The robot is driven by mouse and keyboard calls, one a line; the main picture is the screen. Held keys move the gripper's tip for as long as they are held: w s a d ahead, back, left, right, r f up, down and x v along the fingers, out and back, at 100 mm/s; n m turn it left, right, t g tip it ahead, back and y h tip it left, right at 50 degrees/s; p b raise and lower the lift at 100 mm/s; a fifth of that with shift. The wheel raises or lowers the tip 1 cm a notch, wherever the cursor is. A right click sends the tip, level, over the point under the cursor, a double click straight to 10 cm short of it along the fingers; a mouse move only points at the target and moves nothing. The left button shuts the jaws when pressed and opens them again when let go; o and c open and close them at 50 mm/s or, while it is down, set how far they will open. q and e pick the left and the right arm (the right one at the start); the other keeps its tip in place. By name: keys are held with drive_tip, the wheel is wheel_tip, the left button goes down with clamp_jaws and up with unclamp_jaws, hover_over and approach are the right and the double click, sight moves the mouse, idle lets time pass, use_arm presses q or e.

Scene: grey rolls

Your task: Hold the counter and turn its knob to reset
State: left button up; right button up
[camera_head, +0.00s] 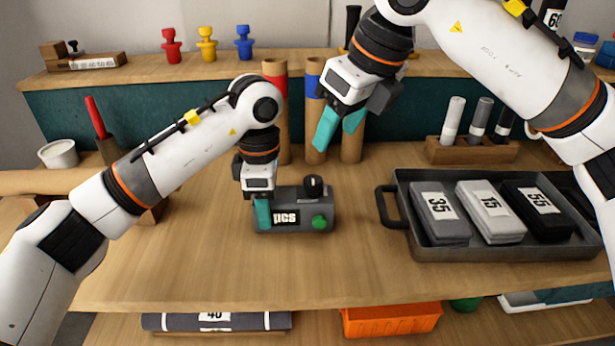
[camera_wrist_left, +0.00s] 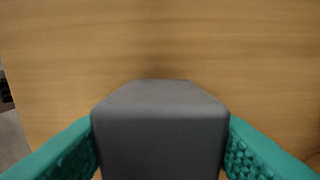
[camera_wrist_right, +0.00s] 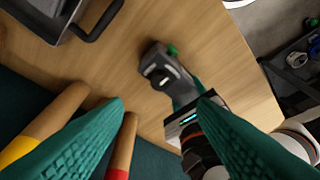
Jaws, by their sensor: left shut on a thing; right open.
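The counter (camera_head: 293,212) is a dark grey box on the wooden table, with a label reading "PCS" on its front. It has a black knob (camera_head: 313,186) on top near its right end and a green knob (camera_head: 320,222) on its front right. My left gripper (camera_head: 262,212) is shut on the counter's left end; in the left wrist view the grey body (camera_wrist_left: 160,130) sits between the teal fingers. My right gripper (camera_head: 338,130) is open and empty, above and behind the counter. The right wrist view shows the counter (camera_wrist_right: 172,75) beyond the open fingers.
A dark tray (camera_head: 500,247) with grey and black numbered packs stands on the right. Upright cardboard tubes (camera_head: 316,140) stand behind the counter, near my right gripper. A wooden holder (camera_head: 470,150) with markers stands at the back right. The table front is clear.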

sight(313, 179)
drive_tip(key=x, duration=1.1)
drive_tip(key=shift+f, duration=0.25)
drive_tip(key=c, duration=1)
